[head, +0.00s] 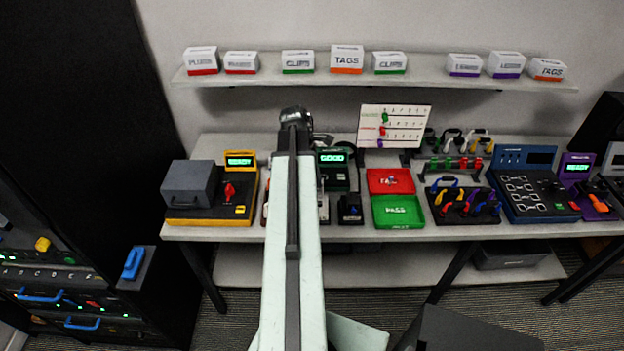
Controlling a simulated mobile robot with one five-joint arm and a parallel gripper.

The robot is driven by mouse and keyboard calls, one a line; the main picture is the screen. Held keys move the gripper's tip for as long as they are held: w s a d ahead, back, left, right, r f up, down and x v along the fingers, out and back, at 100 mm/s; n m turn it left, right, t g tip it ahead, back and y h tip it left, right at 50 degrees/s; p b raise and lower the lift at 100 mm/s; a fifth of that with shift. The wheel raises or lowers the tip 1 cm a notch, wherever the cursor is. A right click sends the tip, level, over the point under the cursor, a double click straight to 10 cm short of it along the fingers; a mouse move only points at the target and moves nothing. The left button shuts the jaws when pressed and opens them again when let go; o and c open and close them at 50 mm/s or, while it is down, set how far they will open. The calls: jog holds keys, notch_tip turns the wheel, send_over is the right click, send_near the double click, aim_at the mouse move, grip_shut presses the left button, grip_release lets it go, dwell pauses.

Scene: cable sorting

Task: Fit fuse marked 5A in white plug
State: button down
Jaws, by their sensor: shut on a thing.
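My arm reaches forward over the middle of the bench, and its dark end with my gripper (297,122) is near the back of the bench. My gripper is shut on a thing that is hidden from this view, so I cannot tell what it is. I cannot make out the fuse marked 5A. The white plug cannot be told for sure. A small pale item (323,207) shows just right of my arm, partly hidden by it, and I cannot tell what it is.
The bench (215,233) holds a yellow-based tester (240,190) at left, a tester reading GOOD (333,158), a red tray (391,181), a green PASS tray (398,210) and a blue device (528,185). A shelf (330,78) with labelled boxes is above. A dark rack stands at left.

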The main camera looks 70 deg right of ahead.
jog(key=shift+f, duration=0.1)
notch_tip(320, 180, down, 7)
jog(key=b, duration=0.7)
jog(key=shift+f, duration=0.1)
jog(key=shift+f, duration=0.1)
dwell(1.1)
jog(key=shift+f+b, duration=0.35)
jog(key=shift+b, duration=0.25)
jog(key=shift+f+b, duration=0.3)
jog(key=shift+f, duration=0.1)
dwell(0.5)
